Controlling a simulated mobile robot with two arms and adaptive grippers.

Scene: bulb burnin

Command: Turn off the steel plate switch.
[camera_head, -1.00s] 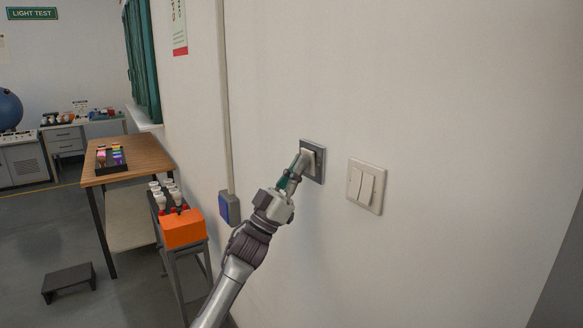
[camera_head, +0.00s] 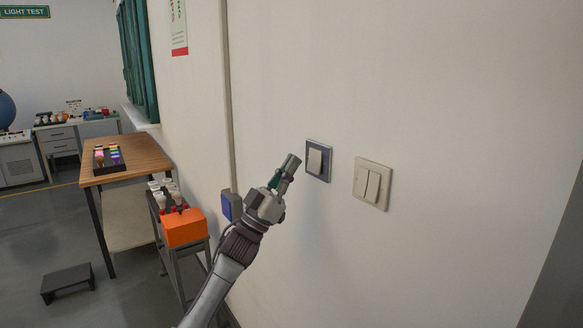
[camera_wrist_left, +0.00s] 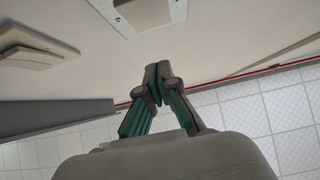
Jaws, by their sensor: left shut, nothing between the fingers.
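The steel plate switch (camera_head: 318,160) is on the white wall, a grey metal plate with one pale rocker. It also shows at the top of the left wrist view (camera_wrist_left: 110,14). My left gripper (camera_head: 293,160) is shut and empty, just left of the plate and apart from it. Its closed fingertips (camera_wrist_left: 157,72) show in the left wrist view, below the plate there. Whether the rocker is pressed at its top or bottom I cannot tell. My right gripper is in neither view.
A cream double switch (camera_head: 373,184) is on the wall right of the steel plate. A blue box (camera_head: 231,205) on a conduit is to the left. An orange box (camera_head: 184,228) with bulbs sits on a stand beside a wooden table (camera_head: 150,157). A low black step (camera_head: 67,282) is on the floor.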

